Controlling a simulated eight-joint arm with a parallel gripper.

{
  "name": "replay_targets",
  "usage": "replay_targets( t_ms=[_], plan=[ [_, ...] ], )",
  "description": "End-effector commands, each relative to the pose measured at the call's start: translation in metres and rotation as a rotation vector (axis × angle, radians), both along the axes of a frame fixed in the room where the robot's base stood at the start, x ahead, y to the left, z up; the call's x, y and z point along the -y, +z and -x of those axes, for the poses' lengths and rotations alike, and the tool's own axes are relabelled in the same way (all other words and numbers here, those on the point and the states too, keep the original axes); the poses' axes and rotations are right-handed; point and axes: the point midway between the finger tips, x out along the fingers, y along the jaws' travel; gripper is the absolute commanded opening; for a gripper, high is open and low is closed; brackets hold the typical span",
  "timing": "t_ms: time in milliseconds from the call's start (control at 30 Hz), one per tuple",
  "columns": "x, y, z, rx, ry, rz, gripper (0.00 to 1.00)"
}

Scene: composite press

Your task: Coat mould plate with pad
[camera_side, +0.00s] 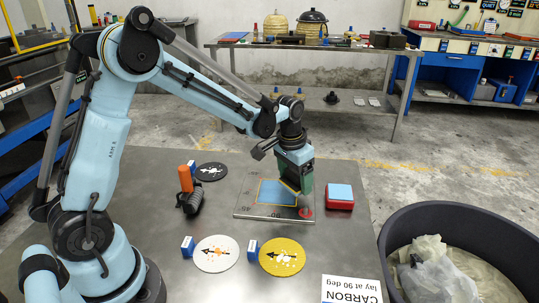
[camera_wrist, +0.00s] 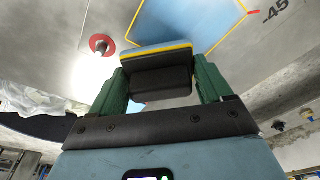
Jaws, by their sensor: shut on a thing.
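The mould plate (camera_side: 246,204) is a flat grey square on the bench in the side view, with a blue area (camera_side: 277,192) edged in yellow at its middle. It also shows in the wrist view (camera_wrist: 285,42), with a "-45" mark and part of the blue area. My gripper (camera_side: 304,188) is low over the plate's right part. In the wrist view its green fingers (camera_wrist: 160,82) are shut on the pad (camera_wrist: 157,53), a dark block with a yellow stripe and a blue face. I cannot tell whether the pad touches the plate.
A red tin with a blue top (camera_side: 340,196) stands right of the plate. White (camera_side: 214,262), yellow (camera_side: 283,268) and black (camera_side: 211,172) arrow discs lie around it. An orange-handled tool (camera_side: 188,190) stands left. A black bin (camera_side: 470,220) is beyond the bench's right edge.

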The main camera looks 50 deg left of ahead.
Motion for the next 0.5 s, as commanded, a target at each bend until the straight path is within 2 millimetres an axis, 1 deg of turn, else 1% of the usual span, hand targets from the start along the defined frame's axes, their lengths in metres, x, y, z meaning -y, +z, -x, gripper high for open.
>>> replay_targets(
  t_ms=[300,500],
  plan=[
    [0.000,0.029,0.000,0.000,0.000,0.000,0.45],
    [0.000,0.040,0.000,0.000,0.000,0.000,0.45]
  ],
)
